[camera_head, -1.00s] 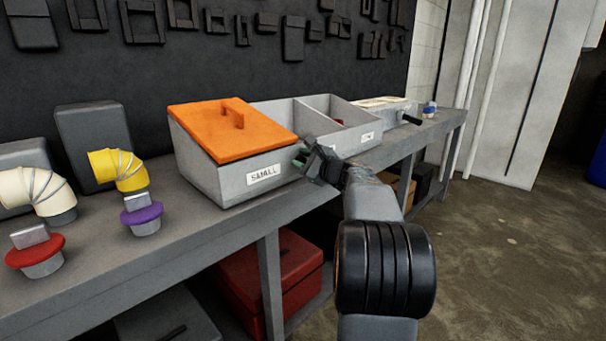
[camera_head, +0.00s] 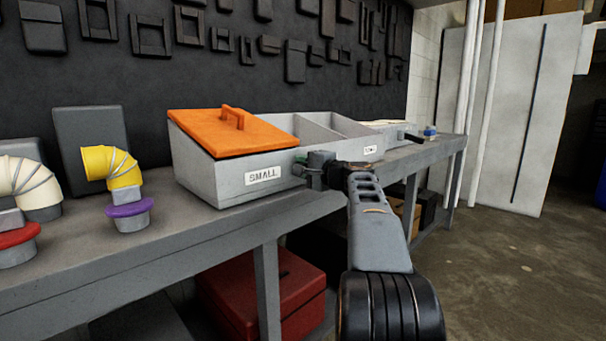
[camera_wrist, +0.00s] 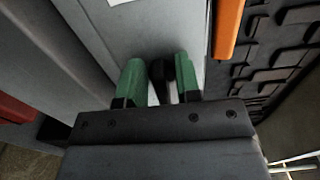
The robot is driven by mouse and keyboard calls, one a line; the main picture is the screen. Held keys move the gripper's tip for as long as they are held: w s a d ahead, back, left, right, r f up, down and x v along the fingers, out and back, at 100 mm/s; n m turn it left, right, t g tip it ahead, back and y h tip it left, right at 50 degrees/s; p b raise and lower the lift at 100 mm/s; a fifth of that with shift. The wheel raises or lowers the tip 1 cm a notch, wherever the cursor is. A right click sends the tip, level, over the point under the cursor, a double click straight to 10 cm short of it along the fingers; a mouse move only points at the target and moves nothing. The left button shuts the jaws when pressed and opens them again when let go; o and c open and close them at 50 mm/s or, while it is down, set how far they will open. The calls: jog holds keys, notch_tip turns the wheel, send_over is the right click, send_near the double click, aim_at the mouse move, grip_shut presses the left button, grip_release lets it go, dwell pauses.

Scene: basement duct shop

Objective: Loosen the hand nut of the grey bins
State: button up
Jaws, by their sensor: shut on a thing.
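The grey bins (camera_head: 215,178) stand on the bench, with a SMALL label (camera_head: 263,175) on the front. An orange lid (camera_head: 215,135) covers the left compartment; the right part is open. My gripper (camera_head: 305,168) is at the bins' front face, just right of the SMALL label. In the wrist view, the green fingertips of my gripper (camera_wrist: 161,78) are closed on the sides of a small dark knob, the hand nut (camera_wrist: 160,70), against the grey wall. The head view hides the nut behind my gripper, and its thread cannot be seen.
The grey bench (camera_head: 150,250) runs along the dark wall. Yellow (camera_head: 113,167) and cream (camera_head: 28,182) elbow ducts and a purple-flanged piece (camera_head: 130,212) stand left of the bins. A red box (camera_head: 265,295) sits below. The floor at right (camera_head: 510,260) is clear.

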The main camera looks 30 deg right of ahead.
jog(key=shift+n, duration=0.3)
dwell(0.4)
jog(key=o, duration=0.6)
jog(key=shift+s+d+p, duration=0.25)
jog(key=shift+s+d, duration=0.15)
jog(key=shift+s, duration=1.85)
jog(key=shift+s+d+p, duration=0.2)
jog(key=shift+s+d, duration=0.2)
jog(key=shift+s, duration=1.9)
jog(key=shift+s+d+p, duration=0.25)
jog(key=shift+s+d, duration=0.15)
jog(key=shift+s, duration=1.85)
